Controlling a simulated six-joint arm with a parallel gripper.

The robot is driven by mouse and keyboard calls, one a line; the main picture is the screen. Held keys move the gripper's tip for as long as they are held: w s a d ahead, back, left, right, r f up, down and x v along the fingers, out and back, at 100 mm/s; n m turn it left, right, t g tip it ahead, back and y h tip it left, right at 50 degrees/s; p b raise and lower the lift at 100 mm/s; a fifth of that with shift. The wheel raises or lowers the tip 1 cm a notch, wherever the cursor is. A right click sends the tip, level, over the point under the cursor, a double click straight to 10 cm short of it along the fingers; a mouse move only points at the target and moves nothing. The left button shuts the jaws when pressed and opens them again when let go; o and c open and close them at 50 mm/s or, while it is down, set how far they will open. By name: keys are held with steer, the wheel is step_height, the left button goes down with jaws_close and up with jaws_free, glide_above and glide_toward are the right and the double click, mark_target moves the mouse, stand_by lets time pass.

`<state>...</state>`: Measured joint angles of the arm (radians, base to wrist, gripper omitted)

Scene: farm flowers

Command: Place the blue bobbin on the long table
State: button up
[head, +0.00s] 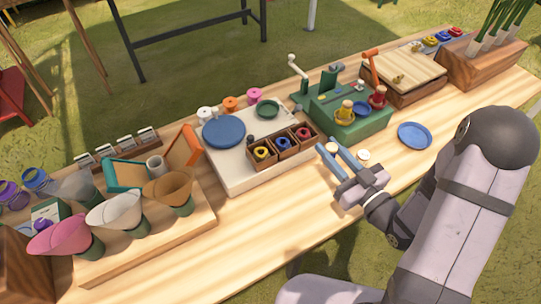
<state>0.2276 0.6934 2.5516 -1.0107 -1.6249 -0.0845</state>
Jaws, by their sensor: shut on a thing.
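My gripper (341,153) is in the middle of the picture, low over the long wooden table (290,215), just right of a three-part wooden box. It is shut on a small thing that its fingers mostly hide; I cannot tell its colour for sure. A pale round disc (363,155) shows beside the right finger; I cannot tell whether it is held. The box holds yellow, blue (284,144) and red round pieces.
A blue plate (414,135) lies on the table right of my gripper. A white board with a larger blue dish (223,131) is to the left. Paper cones (118,214) stand at the front left. Bare wood lies in front of my gripper.

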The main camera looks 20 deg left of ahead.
steer(key=shift+f, duration=3.15)
steer(key=shift+f, duration=2.05)
steer(key=shift+f, duration=0.1)
steer(key=shift+f, duration=0.15)
steer(key=o, duration=1)
